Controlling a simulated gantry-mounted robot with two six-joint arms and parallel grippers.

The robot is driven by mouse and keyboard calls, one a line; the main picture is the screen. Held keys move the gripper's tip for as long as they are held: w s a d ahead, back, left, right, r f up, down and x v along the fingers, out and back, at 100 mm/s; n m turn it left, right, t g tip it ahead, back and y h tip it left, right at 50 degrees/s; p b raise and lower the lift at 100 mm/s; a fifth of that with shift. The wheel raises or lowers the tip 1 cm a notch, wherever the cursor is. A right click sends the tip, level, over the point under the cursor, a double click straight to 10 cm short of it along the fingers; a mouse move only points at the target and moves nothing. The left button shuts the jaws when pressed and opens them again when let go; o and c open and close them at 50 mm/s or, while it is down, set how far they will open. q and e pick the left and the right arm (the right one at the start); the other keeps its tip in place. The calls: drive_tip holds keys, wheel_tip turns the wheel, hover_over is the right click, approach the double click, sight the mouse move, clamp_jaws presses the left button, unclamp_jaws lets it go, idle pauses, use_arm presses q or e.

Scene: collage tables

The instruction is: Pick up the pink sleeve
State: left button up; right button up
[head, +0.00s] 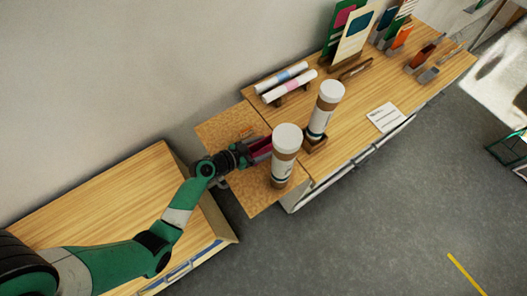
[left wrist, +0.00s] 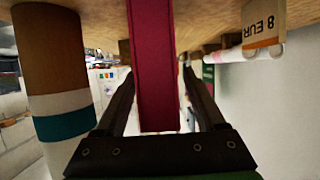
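The pink sleeve (left wrist: 156,70) is a flat, deep pink upright piece in the left wrist view, which looks upside down. It stands between the two fingers of my left gripper (left wrist: 158,85), with narrow gaps showing at its sides, so the gripper looks open around it. In the head view the pink sleeve (head: 261,144) shows in part at the tip of my left gripper (head: 252,150), beside the near white-capped tube. The tube and gripper hide some of it there. My right gripper is not in view.
The white-capped tube (head: 286,143) stands close to the right of the gripper; a second tube (head: 324,108) stands behind it. A price card (left wrist: 262,25) is near. Banded rolls (head: 285,82) lie on a rack. The cork-coloured surface (head: 218,128) has free room.

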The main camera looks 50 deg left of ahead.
use_arm(q)
clamp_jaws()
drive_tip(key=shift+r, duration=0.1)
idle(0.4)
